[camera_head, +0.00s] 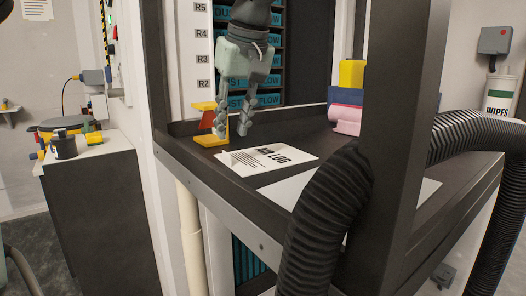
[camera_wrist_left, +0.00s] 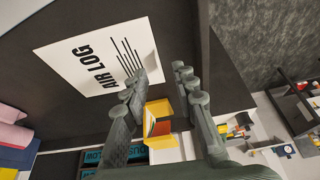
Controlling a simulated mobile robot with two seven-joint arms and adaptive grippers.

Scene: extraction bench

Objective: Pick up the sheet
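The white sheet (camera_head: 248,165) printed "AIR LOG" lies flat on the dark bench, near its front edge. It also fills the upper left of the left wrist view (camera_wrist_left: 75,52). My left gripper (camera_head: 232,129) points down just behind the sheet, beside a yellow and red stand (camera_head: 207,139). Its fingers are apart with nothing held between them. In the left wrist view the stand (camera_wrist_left: 157,107) shows beyond the gap between the fingers (camera_wrist_left: 157,95), and the sheet lies to the left. My right gripper is not in view.
A ridged black hose (camera_head: 325,215) and a dark post (camera_head: 395,130) stand in front on the right. A plain white panel (camera_head: 285,188) lies partly behind the hose. Stacked coloured blocks (camera_head: 346,97) sit at the back. Dark bench surface is free around the sheet.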

